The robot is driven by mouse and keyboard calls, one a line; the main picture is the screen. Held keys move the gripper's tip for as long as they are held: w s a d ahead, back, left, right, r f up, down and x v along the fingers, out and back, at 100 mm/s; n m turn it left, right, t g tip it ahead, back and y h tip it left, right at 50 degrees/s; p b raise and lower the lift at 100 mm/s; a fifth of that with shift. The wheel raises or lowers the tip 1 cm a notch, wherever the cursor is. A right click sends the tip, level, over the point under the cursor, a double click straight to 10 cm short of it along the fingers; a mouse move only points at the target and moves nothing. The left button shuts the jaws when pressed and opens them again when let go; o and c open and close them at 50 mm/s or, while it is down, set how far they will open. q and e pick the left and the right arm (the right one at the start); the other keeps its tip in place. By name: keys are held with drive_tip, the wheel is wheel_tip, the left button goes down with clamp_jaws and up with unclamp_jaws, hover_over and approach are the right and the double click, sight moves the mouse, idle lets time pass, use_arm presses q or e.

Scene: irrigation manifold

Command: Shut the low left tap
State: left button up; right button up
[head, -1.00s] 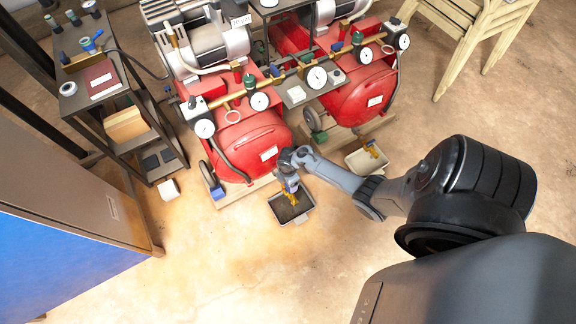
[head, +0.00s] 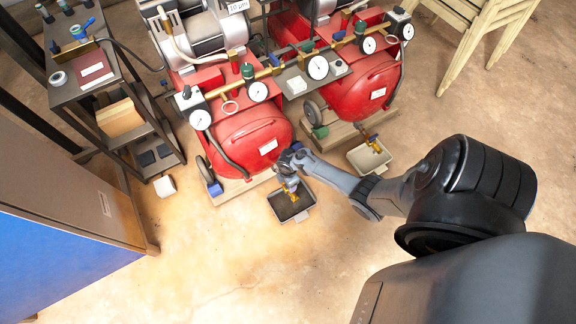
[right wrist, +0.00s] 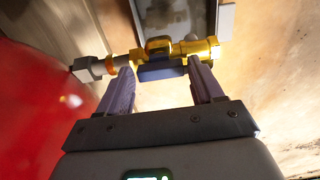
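The low left tap (right wrist: 200,48) is a brass valve with a blue lever handle (right wrist: 160,71), low at the front of the left red tank (head: 250,138). In the head view its brass spout (head: 292,192) shows above a dark tray (head: 304,212); my gripper hides most of the rest. My right gripper (right wrist: 160,80) is open in the right wrist view, with one finger at each side of the blue handle. Small gaps seem to remain between fingers and handle. In the head view the right gripper (head: 289,180) is at the tap. My left gripper is not in view.
A second red tank (head: 365,92) with its own low tap (head: 374,146) and tray (head: 362,160) stands to the right. A brass manifold with several gauges (head: 318,67) runs above. A shelf (head: 110,90) and cabinet (head: 70,190) stand left. The floor in front is clear.

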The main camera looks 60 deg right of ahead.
drive_tip(key=c, duration=0.7)
